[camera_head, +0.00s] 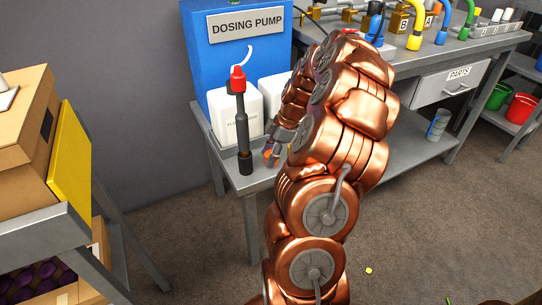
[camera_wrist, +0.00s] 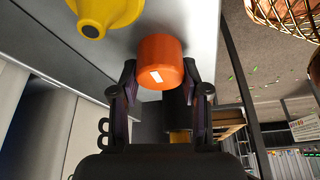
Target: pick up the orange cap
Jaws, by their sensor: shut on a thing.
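The orange cap (camera_wrist: 162,60) is a short cylinder with a small white label, in the upper middle of the wrist view. My gripper (camera_wrist: 159,82) has its two dark fingers on either side of it and is shut on it. In the head view, my gripper (camera_head: 276,146) is low over the grey bench, left of my copper arm. Only a small orange patch of the cap (camera_head: 268,155) shows there; the rest is hidden by the gripper. I cannot tell whether the cap touches the bench top.
A black tube with a red top (camera_head: 239,115) stands close left of my gripper. White canisters (camera_head: 230,118) and the blue dosing pump (camera_head: 230,55) are behind. A yellow object (camera_wrist: 103,14) is close beside the cap in the wrist view. Boxes (camera_head: 25,150) stand at left.

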